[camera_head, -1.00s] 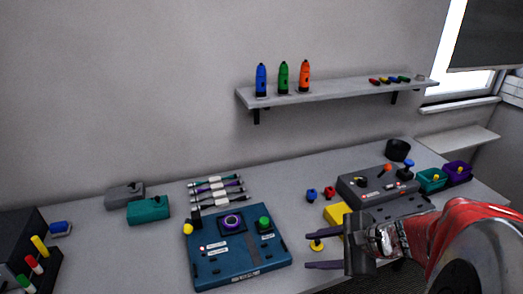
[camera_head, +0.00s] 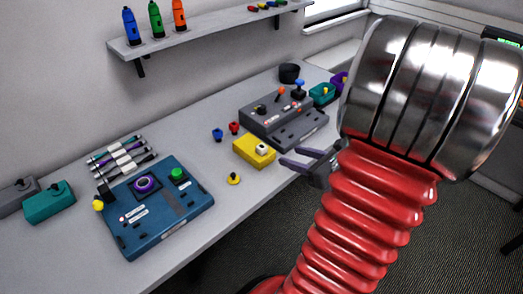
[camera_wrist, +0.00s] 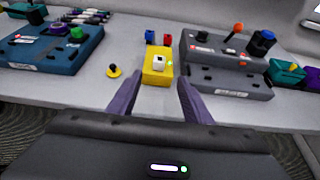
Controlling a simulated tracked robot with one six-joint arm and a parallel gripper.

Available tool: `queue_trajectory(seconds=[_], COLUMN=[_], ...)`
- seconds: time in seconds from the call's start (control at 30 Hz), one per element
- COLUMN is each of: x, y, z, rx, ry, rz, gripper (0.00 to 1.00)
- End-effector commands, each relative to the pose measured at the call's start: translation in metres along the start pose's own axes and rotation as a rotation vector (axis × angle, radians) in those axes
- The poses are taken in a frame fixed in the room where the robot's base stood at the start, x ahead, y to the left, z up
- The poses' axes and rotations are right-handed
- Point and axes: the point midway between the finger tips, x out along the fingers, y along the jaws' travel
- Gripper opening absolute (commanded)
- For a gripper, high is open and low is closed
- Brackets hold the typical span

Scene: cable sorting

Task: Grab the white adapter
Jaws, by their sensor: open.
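A small white block (camera_head: 262,149), which looks like the white adapter, sits on top of a yellow box (camera_head: 245,152) on the table. In the wrist view the white block (camera_wrist: 159,63) and the yellow box (camera_wrist: 151,78) lie straight ahead, between and beyond my fingers. My gripper (camera_head: 290,157) is open with its purple fingers spread, just to the right of the yellow box near the table's front edge. It also shows in the wrist view (camera_wrist: 160,84), with nothing between the fingers.
A grey console (camera_head: 285,120) stands behind and right of the yellow box. A blue console (camera_head: 165,222) and several cables (camera_head: 122,155) lie to the left. A yellow knob (camera_head: 233,179), a blue piece (camera_head: 217,134) and a red piece (camera_head: 234,128) stand near the box.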

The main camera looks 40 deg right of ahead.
Motion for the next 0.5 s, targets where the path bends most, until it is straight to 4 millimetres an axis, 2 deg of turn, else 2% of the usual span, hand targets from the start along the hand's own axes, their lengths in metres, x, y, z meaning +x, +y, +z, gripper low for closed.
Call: queue_trajectory(seconds=[0.23, 0.5], x=[0.006, 0.034], y=[0.001, 0.002], z=[0.0, 0.0], rx=[-0.002, -0.003], ry=[0.001, 0.001], rz=[0.003, 0.006], gripper=[0.45, 0.45])
